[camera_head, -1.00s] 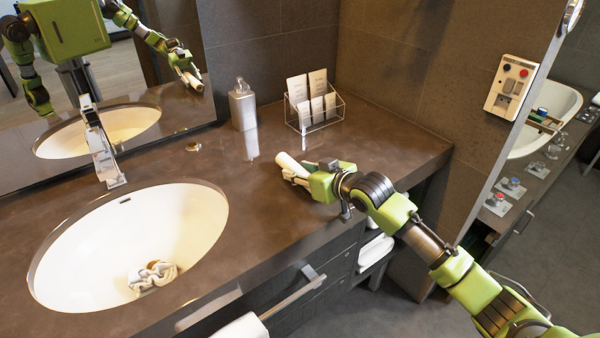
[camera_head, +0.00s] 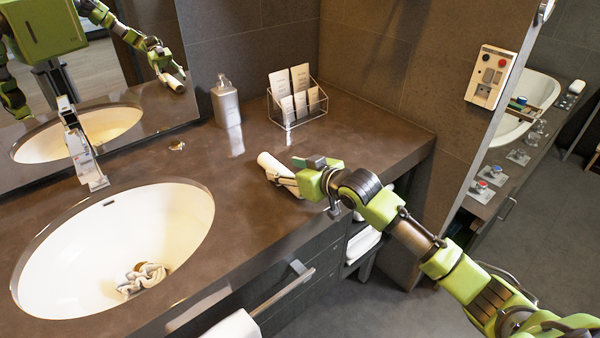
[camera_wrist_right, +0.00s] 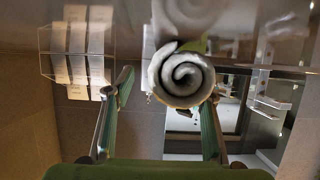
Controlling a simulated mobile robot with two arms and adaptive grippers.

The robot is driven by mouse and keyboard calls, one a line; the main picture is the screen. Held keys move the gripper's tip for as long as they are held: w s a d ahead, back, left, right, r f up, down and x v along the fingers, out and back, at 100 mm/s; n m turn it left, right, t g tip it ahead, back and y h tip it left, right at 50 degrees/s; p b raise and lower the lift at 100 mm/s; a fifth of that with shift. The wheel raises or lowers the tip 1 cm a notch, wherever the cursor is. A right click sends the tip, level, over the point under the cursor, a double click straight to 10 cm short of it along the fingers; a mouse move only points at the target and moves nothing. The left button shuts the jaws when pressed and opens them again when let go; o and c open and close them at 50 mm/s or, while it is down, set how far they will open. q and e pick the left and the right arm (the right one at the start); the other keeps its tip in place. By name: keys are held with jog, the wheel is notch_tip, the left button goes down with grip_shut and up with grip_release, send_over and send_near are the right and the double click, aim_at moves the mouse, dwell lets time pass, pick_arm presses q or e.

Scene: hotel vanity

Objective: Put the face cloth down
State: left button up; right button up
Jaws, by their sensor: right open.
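The face cloth is a white rolled cloth (camera_head: 270,162) at the counter's surface, right of the sink. My right gripper (camera_head: 291,174) is close to it, reaching in from the right. In the right wrist view the roll's spiral end (camera_wrist_right: 182,77) shows between the two spread fingers of my right gripper (camera_wrist_right: 163,98), nearer the right-hand finger. The gripper is open; whether a finger still touches the cloth is hard to tell.
A soap dispenser (camera_head: 226,103) and a wire holder with cards (camera_head: 297,100) stand behind the cloth. The sink (camera_head: 60,245) at left holds a crumpled white cloth (camera_head: 140,277). A towel rail (camera_head: 285,287) runs along the counter front. The dark counter around the cloth is clear.

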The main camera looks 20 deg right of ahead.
jog(key=v, duration=1.1)
jog(key=shift+r, duration=0.15)
